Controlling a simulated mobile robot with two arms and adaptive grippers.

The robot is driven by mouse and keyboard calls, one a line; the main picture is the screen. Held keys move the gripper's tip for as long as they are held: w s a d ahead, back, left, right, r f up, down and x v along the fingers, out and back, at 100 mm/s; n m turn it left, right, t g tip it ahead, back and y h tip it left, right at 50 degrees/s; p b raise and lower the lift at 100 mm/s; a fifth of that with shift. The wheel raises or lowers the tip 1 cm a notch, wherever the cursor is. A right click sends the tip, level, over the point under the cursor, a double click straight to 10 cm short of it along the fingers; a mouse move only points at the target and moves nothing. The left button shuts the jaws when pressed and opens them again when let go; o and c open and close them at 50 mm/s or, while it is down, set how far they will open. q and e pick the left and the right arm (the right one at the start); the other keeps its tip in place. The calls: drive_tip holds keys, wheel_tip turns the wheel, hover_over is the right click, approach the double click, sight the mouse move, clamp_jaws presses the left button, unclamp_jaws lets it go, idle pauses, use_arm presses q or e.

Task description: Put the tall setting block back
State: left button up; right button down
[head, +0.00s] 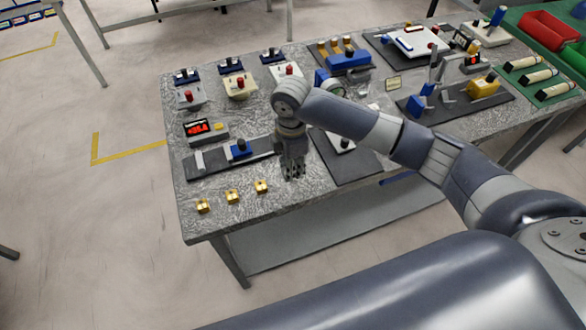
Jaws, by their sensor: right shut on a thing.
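My right gripper (292,171) points straight down near the front of the grey speckled table (215,222). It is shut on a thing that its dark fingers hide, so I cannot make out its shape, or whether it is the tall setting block. Small brass blocks stand in a slanting row to the left of the gripper: one at the left (203,206), one in the middle (232,197) and one nearest the gripper (261,186). The gripper is roughly in line with this row and apart from the nearest block. My left gripper is not in view.
A dark plate with a blue block (240,149) lies behind the brass row, with a red-lit display (198,127) beyond it. A dark mat (345,163) is right of the gripper. Several button boxes and fixtures fill the back. The table's front left corner is clear.

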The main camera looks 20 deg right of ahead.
drive_tip(key=shift+w+d+f+p, duration=0.2)
drive_tip(key=shift+d+f+p, duration=0.05)
drive_tip(key=shift+f+p, duration=0.05)
wheel_tip(320, 180, down, 2)
drive_tip(key=shift+f+p, duration=0.2)
drive_tip(key=shift+p, duration=0.2)
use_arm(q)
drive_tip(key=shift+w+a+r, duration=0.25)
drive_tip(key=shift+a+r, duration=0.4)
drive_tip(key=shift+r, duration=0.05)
use_arm(e)
drive_tip(key=shift+f, duration=0.25)
drive_tip(key=shift+f, duration=0.15)
drive_tip(key=c, duration=1.3)
unclamp_jaws()
drive_tip(key=shift+c, duration=0.2)
use_arm(q)
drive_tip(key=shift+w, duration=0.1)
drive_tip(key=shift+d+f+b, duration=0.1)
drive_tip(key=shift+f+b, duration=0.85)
drive_tip(key=shift+b, duration=0.05)
use_arm(e)
wheel_tip(320, 180, up, 12)
